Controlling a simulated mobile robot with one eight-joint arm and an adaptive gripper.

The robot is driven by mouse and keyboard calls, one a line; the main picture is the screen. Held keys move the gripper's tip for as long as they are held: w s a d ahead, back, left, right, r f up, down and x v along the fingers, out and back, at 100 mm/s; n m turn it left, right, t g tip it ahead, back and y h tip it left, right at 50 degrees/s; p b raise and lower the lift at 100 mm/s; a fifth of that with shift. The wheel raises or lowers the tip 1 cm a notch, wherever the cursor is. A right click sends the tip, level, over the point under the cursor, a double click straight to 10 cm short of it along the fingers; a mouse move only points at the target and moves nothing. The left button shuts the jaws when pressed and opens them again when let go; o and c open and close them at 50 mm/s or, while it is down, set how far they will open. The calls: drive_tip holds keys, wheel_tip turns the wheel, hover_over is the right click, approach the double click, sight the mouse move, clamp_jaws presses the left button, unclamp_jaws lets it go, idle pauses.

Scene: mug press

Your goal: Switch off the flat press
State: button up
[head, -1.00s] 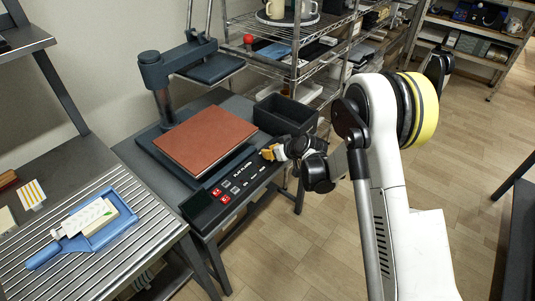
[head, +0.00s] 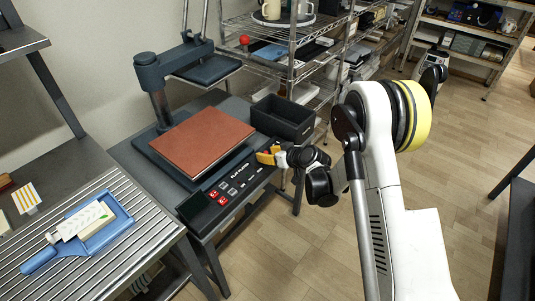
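The flat press stands on a dark table at centre left, with a reddish-brown pad (head: 203,141) on its bed and a dark upper plate (head: 207,69) raised and swung to the back. Its black control panel (head: 210,209) runs along the front edge, with red and grey buttons (head: 219,190) and small white marks. My gripper (head: 268,155), with orange-yellow fingertips, is just above the right end of the panel. Its fingers look close together, but whether they are shut is too small to tell. Contact with the panel cannot be judged.
A black open bin (head: 284,119) stands right behind my gripper. A wire shelf (head: 300,72) with mugs and a red ball is at the back. A ribbed table (head: 75,245) with a blue tray (head: 105,232) is at left. The wooden floor at right is clear.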

drive_tip(key=v, duration=1.2)
drive_tip(key=shift+r, duration=0.1)
drive_tip(key=s+d+r+m+g+h, duration=0.1)
drive_tip(key=s+d+r+m+h, duration=0.3)
drive_tip(key=s+r, duration=0.85)
drive_tip(key=s+d+r+m+h, duration=0.1)
drive_tip(key=s+d, duration=0.3)
drive_tip(key=s, duration=0.4)
drive_tip(key=s+d+r+m+h, duration=0.2)
drive_tip(key=s+d, duration=0.3)
drive_tip(key=s, duration=0.4)
drive_tip(key=shift+r+g+h, duration=0.3)
drive_tip(key=shift+r, duration=0.55)
